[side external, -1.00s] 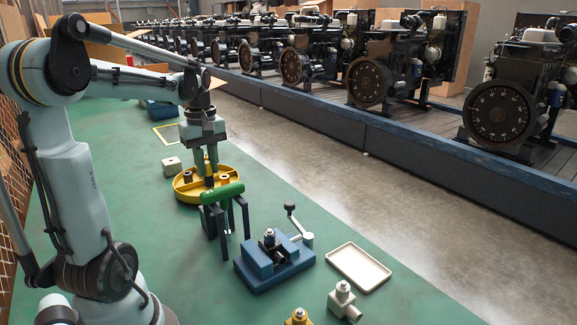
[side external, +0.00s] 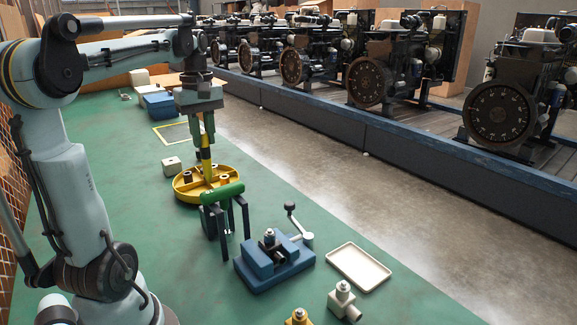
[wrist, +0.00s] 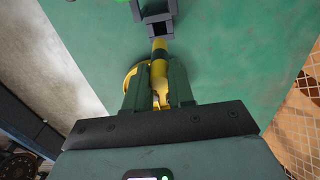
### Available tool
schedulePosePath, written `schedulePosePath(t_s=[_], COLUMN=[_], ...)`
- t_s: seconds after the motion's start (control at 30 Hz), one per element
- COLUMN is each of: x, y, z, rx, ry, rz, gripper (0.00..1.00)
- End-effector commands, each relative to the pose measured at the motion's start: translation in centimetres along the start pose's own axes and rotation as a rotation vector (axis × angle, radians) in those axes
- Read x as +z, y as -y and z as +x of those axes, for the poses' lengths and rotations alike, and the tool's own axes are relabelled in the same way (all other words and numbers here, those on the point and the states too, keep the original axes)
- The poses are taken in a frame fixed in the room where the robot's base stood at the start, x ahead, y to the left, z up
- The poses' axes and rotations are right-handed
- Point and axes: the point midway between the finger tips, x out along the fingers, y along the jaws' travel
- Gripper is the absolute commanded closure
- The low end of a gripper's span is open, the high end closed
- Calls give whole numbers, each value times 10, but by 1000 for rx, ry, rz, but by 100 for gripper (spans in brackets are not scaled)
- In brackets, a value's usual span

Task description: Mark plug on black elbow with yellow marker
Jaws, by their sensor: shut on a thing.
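My gripper (side external: 207,138) is shut on a yellow marker (side external: 205,162), which hangs upright with a dark band near its lower part. The marker is above the round yellow tray (side external: 183,194); whether its lower end clears the tray is hard to tell. In the wrist view, the marker (wrist: 159,72) lies between the fingers (wrist: 158,92). A small dark fitting with a silver top (side external: 269,237), likely the black elbow with its plug, sits in the blue vise (side external: 272,272). The elbow's shape is mostly hidden by the vise.
A black stand with a green handle (side external: 222,194) stands between tray and vise. An empty cream tray (side external: 359,268), a cream elbow (side external: 343,299) and a yellow elbow (side external: 298,318) are nearer. A beige block (side external: 171,165) is left of the yellow tray.

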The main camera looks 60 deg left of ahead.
Motion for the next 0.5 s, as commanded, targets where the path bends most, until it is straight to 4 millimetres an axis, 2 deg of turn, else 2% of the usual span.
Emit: schedulePosePath(t_s=[0.1, 0.2, 0.5], x=[0, 0, 0], y=[0, 0, 0], z=[-35, -59, -107], rx=[0, 0, 0], ry=[0, 0, 0], rz=[0, 0, 0], gripper=[100, 100, 100])
